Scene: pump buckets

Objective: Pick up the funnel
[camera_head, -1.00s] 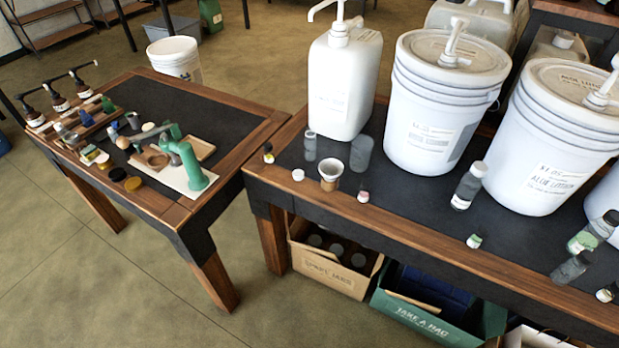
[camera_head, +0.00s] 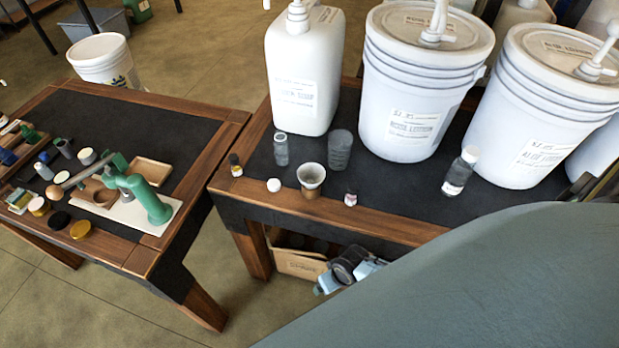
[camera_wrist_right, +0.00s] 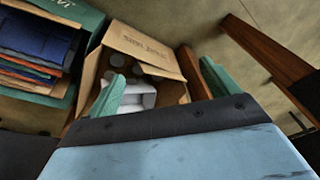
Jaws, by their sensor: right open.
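The funnel (camera_head: 311,174) looks like a pale, wide-mouthed cone seated in a small brown jar or base, upright near the front edge of the right table. My right gripper (camera_wrist_right: 160,84) is open, with its two green fingers spread and nothing held between them. In the head view my right gripper (camera_head: 348,272) is below and in front of the table edge, lower than the funnel and apart from it. The funnel does not show in the right wrist view. My left gripper is not in view.
Large white buckets (camera_head: 410,100) stand behind. A cardboard box (camera_wrist_right: 138,52) sits under the table.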

